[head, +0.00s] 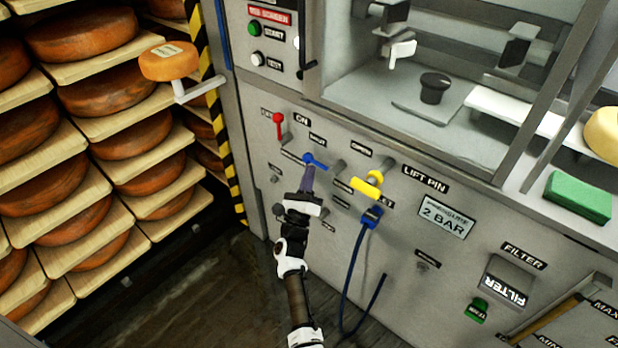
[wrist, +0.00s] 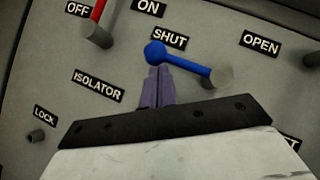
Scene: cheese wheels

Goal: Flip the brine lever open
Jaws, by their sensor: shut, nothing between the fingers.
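The blue lever (wrist: 180,60) is on the grey panel, with its ball end to the left, under the SHUT label (wrist: 169,40). Its arm runs right and slightly down to a grey pivot (wrist: 218,76). The OPEN label (wrist: 261,43) is on the pivot's other side. In the head view, the blue lever (head: 315,161) sits left of a yellow handle. No readable label here names it as brine. My gripper (wrist: 157,72) has its purple fingers closed together, with tips at the underside of the ball end. I cannot tell whether they touch it. My gripper also shows in the head view (head: 308,170).
A red lever (head: 279,123) by the OFF and ON labels is up and left. The yellow LIFT PIN handle (head: 368,185) and a blue plug with cable (head: 371,217) are close on the right. Cheese racks (head: 95,75) stand at the left.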

